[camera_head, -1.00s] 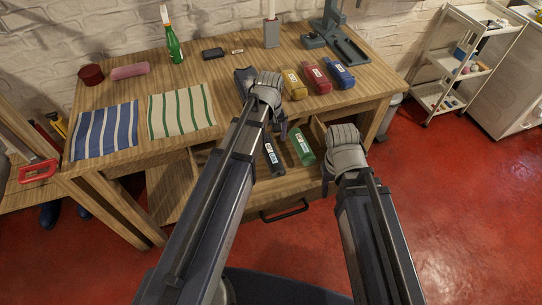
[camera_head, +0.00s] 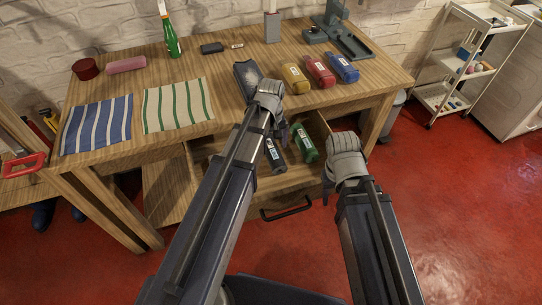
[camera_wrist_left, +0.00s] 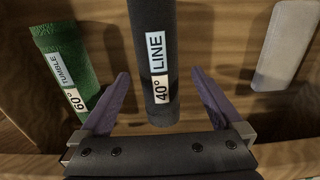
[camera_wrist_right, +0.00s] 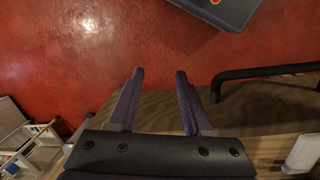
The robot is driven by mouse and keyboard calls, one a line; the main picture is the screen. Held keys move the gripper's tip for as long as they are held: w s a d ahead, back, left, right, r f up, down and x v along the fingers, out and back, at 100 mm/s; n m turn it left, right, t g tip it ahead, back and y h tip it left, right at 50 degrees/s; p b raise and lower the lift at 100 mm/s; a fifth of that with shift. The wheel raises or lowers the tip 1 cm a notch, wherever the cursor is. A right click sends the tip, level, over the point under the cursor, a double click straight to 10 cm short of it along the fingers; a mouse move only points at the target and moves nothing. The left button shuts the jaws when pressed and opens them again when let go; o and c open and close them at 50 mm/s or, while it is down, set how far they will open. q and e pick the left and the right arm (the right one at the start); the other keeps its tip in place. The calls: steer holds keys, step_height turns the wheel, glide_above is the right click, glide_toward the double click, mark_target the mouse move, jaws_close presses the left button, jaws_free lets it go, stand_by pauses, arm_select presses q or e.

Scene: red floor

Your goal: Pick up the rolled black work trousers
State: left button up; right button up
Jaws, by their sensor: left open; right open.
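The rolled black work trousers (camera_head: 274,156) lie in the open drawer of the workbench, with a white label reading LINE 40° in the left wrist view (camera_wrist_left: 153,40). My left gripper (camera_head: 283,132) is open above the drawer. Its fingers (camera_wrist_left: 160,75) stand one on each side of the black roll in the left wrist view, with gaps visible; whether they reach down beside it I cannot tell. My right gripper (camera_head: 327,183) is open and empty at the drawer's right front, over red floor in the right wrist view (camera_wrist_right: 160,75).
A green roll (camera_head: 304,143) labelled TUMBLE 60° lies beside the black one. A pale grey item (camera_wrist_left: 284,45) is also in the drawer. The drawer handle (camera_head: 286,210) faces front. Yellow (camera_head: 295,78), red (camera_head: 320,72) and blue (camera_head: 342,68) rolls lie on the bench (camera_head: 220,75).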

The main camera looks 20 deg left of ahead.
arm_select(q)
steer(key=shift+f+b, duration=0.35)
steer(key=shift+f, duration=0.5)
steer(key=shift+r, duration=0.1)
steer(key=shift+c, duration=0.3)
jaws_close()
